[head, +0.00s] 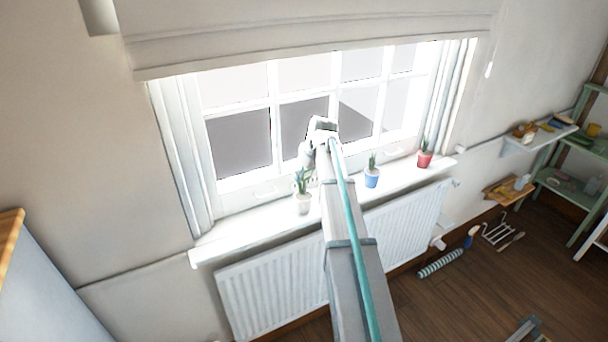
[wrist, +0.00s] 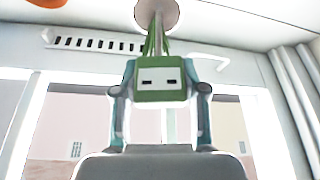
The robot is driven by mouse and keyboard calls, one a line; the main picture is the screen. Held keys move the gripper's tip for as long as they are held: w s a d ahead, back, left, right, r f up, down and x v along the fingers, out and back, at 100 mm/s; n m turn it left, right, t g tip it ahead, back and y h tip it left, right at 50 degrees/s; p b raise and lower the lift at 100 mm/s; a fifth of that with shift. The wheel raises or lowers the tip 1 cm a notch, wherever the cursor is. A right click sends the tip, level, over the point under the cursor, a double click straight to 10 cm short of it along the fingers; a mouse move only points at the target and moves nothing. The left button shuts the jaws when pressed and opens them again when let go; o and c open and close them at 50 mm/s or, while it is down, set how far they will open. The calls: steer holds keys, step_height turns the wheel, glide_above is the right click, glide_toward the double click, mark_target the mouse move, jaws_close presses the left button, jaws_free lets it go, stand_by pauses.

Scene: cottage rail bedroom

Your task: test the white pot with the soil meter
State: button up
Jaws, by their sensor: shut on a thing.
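The white pot (head: 303,204) with a spiky green plant stands on the windowsill, just left of my arm in the head view. My gripper (head: 322,128) is at the window, above and beyond this pot in the picture. In the wrist view my gripper (wrist: 161,88) is shut on the green soil meter (wrist: 160,82), a boxy body with two dark slots. Green strips run from it to a pale round thing (wrist: 157,13), which looks like a pot. I cannot tell prongs from leaves there, or whether anything enters soil. The meter is not distinguishable in the head view.
A blue pot (head: 372,178) and a red pot (head: 425,158) with plants stand right of my arm on the windowsill (head: 235,242). A white radiator (head: 270,292) is below. Shelves (head: 545,137) with small items are at right. A striped roll (head: 440,264) lies on the floor.

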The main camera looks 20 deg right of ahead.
mark_target(305, 184)
steer(key=shift+f+b, duration=1.45)
steer(key=shift+f, duration=1.45)
steer(key=o, duration=1.2)
steer(key=v, duration=1.2)
steer(key=shift+s, duration=0.1)
